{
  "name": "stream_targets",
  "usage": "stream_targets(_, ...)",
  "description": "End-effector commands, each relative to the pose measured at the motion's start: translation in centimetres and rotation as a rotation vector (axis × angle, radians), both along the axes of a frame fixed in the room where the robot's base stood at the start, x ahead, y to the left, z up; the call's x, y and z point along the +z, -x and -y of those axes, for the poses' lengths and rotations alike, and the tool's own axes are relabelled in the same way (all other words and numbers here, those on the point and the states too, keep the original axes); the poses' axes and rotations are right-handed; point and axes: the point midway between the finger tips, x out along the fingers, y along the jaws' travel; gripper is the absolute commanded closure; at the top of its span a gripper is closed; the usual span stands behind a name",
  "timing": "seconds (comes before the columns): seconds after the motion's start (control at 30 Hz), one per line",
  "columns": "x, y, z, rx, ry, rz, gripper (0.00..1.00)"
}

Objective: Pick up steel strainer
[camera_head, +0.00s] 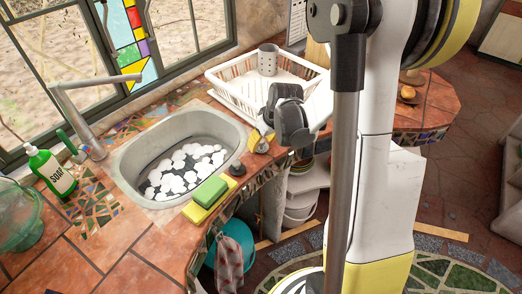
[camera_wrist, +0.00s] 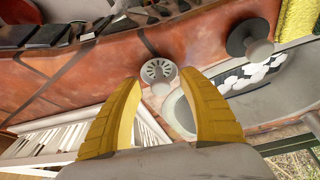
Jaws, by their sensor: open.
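The steel strainer (camera_wrist: 158,70) is a small round slotted disc with a knob, on the terracotta counter beside the sink. In the wrist view it lies between and just beyond the tips of my two yellow fingers. My gripper (camera_wrist: 160,82) is open, with nothing between the fingers that it touches visibly. In the head view the strainer (camera_head: 262,147) shows small at the sink's right end, close under my gripper (camera_head: 261,137). The exact gap between fingers and strainer is hard to tell.
A black stopper (camera_wrist: 250,42) stands near the strainer by the sink (camera_wrist: 275,96). A green and yellow sponge (camera_head: 208,194) lies on the front rim. A white dish rack (camera_head: 230,93) with a grey cup (camera_head: 267,60) stands behind. A soap bottle (camera_head: 50,170) is at left.

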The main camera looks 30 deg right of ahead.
Motion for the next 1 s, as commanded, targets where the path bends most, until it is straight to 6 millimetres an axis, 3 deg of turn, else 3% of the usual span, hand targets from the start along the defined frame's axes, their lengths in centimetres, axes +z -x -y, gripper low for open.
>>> stream_targets(0.2,-0.1,-0.1,0.0,0.000,0.000,0.000,0.52)
stream_targets(0.37,-0.1,-0.1,0.0,0.000,0.000,0.000,0.99)
stream_targets(0.77,0.0,0.0,0.0,0.000,0.000,0.000,1.00)
stream_targets(1.0,2.2,0.0,0.0,0.000,0.000,0.000,1.00)
